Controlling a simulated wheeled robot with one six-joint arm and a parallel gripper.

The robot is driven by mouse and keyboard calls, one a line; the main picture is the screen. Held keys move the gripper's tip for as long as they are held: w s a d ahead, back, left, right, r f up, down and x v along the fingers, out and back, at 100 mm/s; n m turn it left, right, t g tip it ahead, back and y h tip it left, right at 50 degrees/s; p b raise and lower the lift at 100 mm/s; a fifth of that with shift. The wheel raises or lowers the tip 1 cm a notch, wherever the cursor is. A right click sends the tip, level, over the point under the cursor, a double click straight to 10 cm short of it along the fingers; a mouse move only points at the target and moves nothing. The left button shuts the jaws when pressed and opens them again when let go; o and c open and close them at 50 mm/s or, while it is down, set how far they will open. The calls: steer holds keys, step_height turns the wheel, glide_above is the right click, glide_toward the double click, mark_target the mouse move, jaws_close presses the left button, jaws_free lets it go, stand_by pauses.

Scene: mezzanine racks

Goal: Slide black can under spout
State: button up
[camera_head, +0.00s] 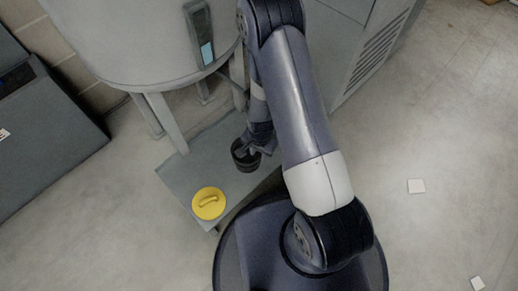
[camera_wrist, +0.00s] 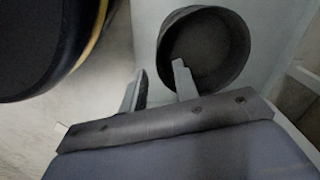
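The black can (camera_head: 243,158), open at the top, stands upright on a low grey platform (camera_head: 184,174) in front of the tank's legs. In the wrist view the can (camera_wrist: 236,45) is seen from above and looks empty. My gripper (camera_head: 249,151) is at the can, and the arm hides part of it in the head view. In the wrist view my gripper's fingers (camera_wrist: 158,82) stand apart, one overlapping the can's near rim and the other outside to the left. I cannot tell whether they touch it. The spout is not clearly visible; the arm covers the area beneath the tank's right side.
A large grey tank (camera_head: 130,45) with a small display panel (camera_head: 201,35) stands on legs behind the platform. A yellow lid with a handle (camera_head: 209,203) lies on the platform's front left. A vented cabinet (camera_head: 370,55) stands right. A dark box (camera_head: 45,140) stands left.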

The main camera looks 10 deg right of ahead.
mark_target(258, 163)
step_height(258, 163, down, 8)
steer(key=b, duration=0.2)
steer(key=shift+w+a+r+b, duration=0.1)
steer(key=shift+a+r+b, duration=0.05)
steer(key=shift+b, duration=0.2)
steer(key=shift+c, duration=0.6)
jaws_close()
